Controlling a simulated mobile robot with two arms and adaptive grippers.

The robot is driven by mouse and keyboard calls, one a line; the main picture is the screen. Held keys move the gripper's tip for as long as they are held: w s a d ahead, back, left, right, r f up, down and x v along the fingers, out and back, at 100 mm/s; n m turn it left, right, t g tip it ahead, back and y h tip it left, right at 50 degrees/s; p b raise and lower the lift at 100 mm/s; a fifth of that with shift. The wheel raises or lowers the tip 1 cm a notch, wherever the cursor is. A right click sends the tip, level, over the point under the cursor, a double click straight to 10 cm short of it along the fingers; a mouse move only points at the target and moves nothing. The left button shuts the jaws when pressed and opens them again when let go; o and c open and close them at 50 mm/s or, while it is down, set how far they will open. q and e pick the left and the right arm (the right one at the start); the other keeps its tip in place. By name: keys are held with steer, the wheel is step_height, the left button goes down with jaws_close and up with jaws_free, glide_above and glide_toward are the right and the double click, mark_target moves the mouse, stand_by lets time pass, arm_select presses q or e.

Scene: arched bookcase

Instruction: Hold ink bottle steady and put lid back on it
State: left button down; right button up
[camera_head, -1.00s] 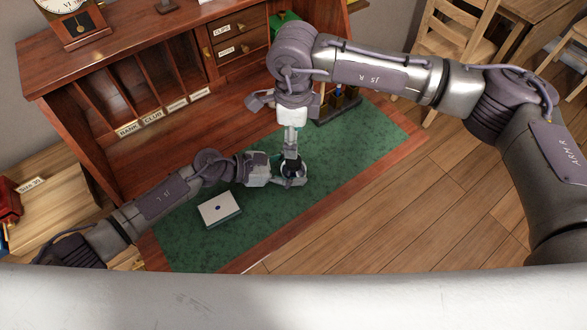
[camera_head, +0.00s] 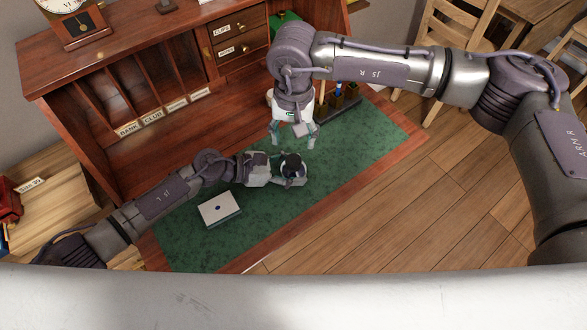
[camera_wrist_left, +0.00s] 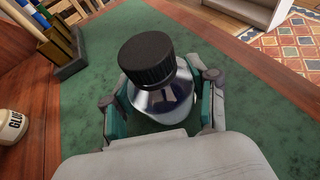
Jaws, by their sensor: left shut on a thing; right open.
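The ink bottle (camera_wrist_left: 165,105) stands on the green desk mat, glass with dark contents, between the fingers of my left gripper (camera_wrist_left: 162,112). The black ribbed lid (camera_wrist_left: 147,60) sits on top of the bottle; in the left wrist view it looks slightly tilted, and I cannot tell whether it is tightened. In the head view the lid (camera_head: 292,163) shows as a dark disc at my left gripper (camera_head: 288,175), which is shut on the bottle. My right gripper (camera_head: 290,140) is open and empty, a little above and behind the lid.
A white box (camera_head: 219,209) lies on the green mat (camera_head: 350,140) left of the bottle. A dark pen holder (camera_head: 340,105) stands behind on the right. A glue jar (camera_wrist_left: 13,127) shows in the left wrist view. The mat right of the bottle is clear.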

mark_target(293, 160)
steer(key=n, duration=0.8)
steer(key=shift+n, duration=0.4)
steer(key=shift+f, duration=4)
